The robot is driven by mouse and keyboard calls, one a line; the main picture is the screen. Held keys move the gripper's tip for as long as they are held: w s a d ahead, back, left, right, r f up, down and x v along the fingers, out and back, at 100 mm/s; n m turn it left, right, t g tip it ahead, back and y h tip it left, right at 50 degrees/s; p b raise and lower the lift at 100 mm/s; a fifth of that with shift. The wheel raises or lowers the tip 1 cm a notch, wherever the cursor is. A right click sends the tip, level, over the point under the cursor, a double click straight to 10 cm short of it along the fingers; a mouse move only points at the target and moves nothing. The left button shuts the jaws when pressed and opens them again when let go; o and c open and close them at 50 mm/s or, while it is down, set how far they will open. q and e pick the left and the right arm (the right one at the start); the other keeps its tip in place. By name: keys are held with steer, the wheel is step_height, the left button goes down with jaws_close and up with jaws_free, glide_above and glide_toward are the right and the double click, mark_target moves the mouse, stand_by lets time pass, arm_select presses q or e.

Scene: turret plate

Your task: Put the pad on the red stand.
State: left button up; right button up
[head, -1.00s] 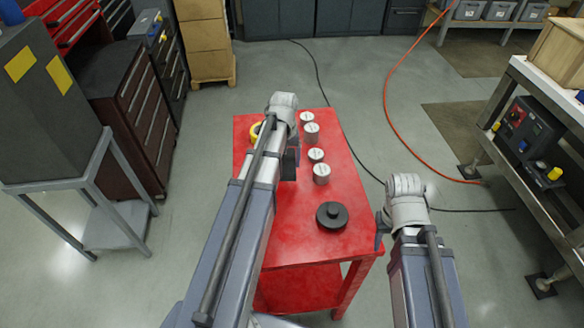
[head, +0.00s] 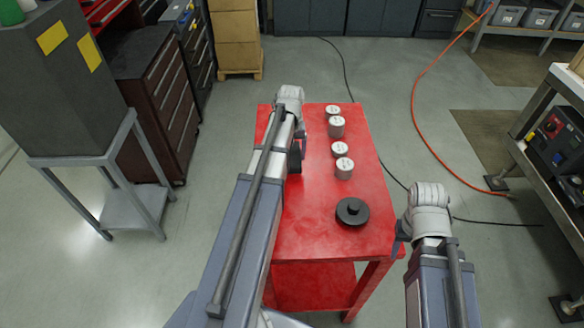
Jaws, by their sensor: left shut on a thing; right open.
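The red stand (head: 315,235) is a red table with a lower shelf, in the middle of the head view. My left gripper (head: 293,160) is over its left part, mostly hidden by my own arm. It is shut on a dark thing, taken as the pad (head: 297,155), of which only a narrow part shows. I cannot tell whether it touches the top. My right gripper (head: 398,243) is open, beside the stand's near right corner; its fingers are hardly visible.
Several grey-white cylinders (head: 337,127) stand in a line along the stand's right half. A black disc with a knob (head: 352,212) lies nearer. The stand's near left top is clear. A grey cabinet on a frame (head: 70,95) is at left, a workbench (head: 545,165) at right.

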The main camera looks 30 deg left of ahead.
mark_target(291, 161)
arm_select(q)
steer(key=shift+f, duration=0.1)
step_height(291, 161, down, 4)
steer(key=b, duration=0.3)
steer(key=shift+r+b, duration=0.25)
steer(key=shift+b, duration=0.05)
steer(key=shift+f, duration=0.2)
steer(key=o, duration=1.3)
steer(key=shift+r, duration=0.1)
steer(key=shift+c, duration=0.2)
